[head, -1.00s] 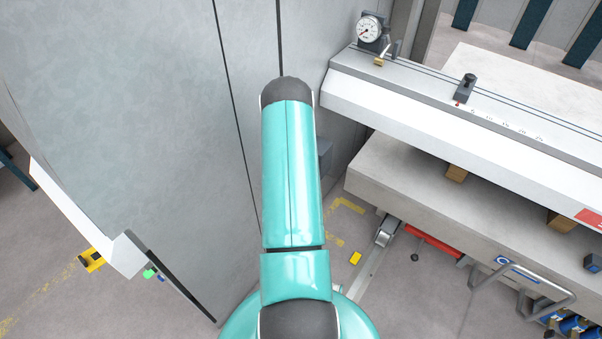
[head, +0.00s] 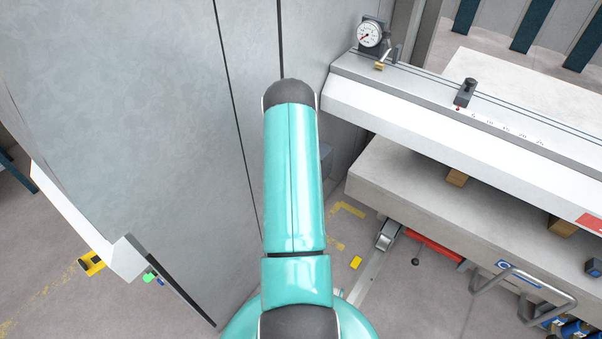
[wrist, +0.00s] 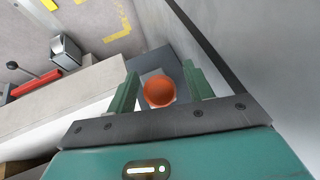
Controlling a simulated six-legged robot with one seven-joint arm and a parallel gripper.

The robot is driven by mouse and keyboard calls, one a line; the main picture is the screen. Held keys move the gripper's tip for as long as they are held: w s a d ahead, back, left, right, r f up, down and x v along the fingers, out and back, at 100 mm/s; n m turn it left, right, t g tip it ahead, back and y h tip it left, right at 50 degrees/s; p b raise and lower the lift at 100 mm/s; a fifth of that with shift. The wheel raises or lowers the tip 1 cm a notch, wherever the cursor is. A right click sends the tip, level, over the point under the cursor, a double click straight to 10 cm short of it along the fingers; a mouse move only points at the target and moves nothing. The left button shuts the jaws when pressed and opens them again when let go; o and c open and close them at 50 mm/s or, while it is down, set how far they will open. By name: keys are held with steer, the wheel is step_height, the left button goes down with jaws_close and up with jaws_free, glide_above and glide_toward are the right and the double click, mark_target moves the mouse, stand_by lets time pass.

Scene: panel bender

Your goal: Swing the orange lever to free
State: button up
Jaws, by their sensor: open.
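The orange lever shows in the wrist view as a round orange knob (wrist: 159,91), seen nearly end-on. A grey box-like mount (wrist: 172,62) lies behind it, beside the grey panel wall. My gripper (wrist: 160,88) is open, with one green finger on each side of the knob. The knob appears between the fingers with gaps on both sides; I cannot tell how deep it sits between them. In the head view my arm hides the lever and my gripper.
A tall grey cabinet wall (head: 150,120) stands close on the left. The machine bed (head: 400,190) and the white beam (head: 420,115) with a dial gauge (head: 369,36) lie to the right.

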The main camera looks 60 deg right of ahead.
steer(key=v, duration=1.3)
steer(key=shift+a, duration=0.1)
